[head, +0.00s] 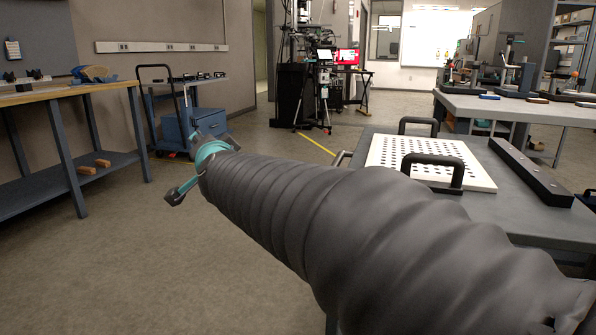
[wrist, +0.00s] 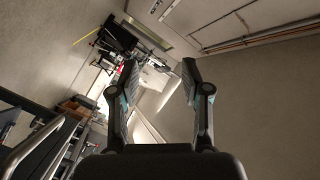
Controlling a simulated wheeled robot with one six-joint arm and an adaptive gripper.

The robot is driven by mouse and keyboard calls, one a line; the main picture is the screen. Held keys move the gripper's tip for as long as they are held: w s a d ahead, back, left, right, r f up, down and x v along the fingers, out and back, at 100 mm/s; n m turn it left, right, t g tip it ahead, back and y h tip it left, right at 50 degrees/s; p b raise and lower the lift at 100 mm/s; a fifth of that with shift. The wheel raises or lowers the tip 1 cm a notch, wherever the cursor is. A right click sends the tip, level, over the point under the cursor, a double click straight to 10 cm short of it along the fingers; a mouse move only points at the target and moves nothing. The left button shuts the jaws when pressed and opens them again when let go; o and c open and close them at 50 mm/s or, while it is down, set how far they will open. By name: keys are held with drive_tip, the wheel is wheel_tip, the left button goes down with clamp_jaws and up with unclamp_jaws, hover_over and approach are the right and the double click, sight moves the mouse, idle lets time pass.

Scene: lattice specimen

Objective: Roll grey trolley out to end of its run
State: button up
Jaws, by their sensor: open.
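A grey-topped surface (head: 500,215) with a silver handle (head: 342,158) on its left edge stands at the right of the head view. It may be the grey trolley, but my arm hides its lower part. A silver rail (wrist: 32,143) shows at the lower left of the wrist view, perhaps the same handle. My gripper (wrist: 160,72) is open and empty, its two fingers apart with nothing between them. In the head view my gripper (head: 200,165) is at the far end of my arm, left of the silver handle and apart from it.
A white perforated plate (head: 402,158) and a dark bar (head: 530,172) lie on the grey top. A push cart with a blue box (head: 178,130) stands at the back left. A wooden workbench (head: 60,92) is at the left. The floor (head: 110,260) between is clear.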

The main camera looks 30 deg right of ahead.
drive_tip(key=w+d+r+m+g+h+b, duration=0.1)
drive_tip(key=w+d+m+g+h, duration=0.4)
drive_tip(key=d+m+h, duration=0.85)
drive_tip(key=s+d+f+m+g+b, duration=0.25)
drive_tip(key=d+f+m+g, duration=0.45)
drive_tip(key=f+m+g, duration=0.5)
drive_tip(key=shift+m+g+h, duration=0.25)
drive_tip(key=shift+m+g, duration=0.2)
drive_tip(key=shift+g, duration=0.05)
drive_tip(key=d, duration=0.4)
drive_tip(key=s+d, duration=0.1)
drive_tip(key=d, duration=0.4)
drive_tip(key=s+d, duration=0.1)
drive_tip(key=d, duration=0.3)
drive_tip(key=shift+d+f, duration=0.15)
drive_tip(key=shift+d, duration=0.05)
clamp_jaws()
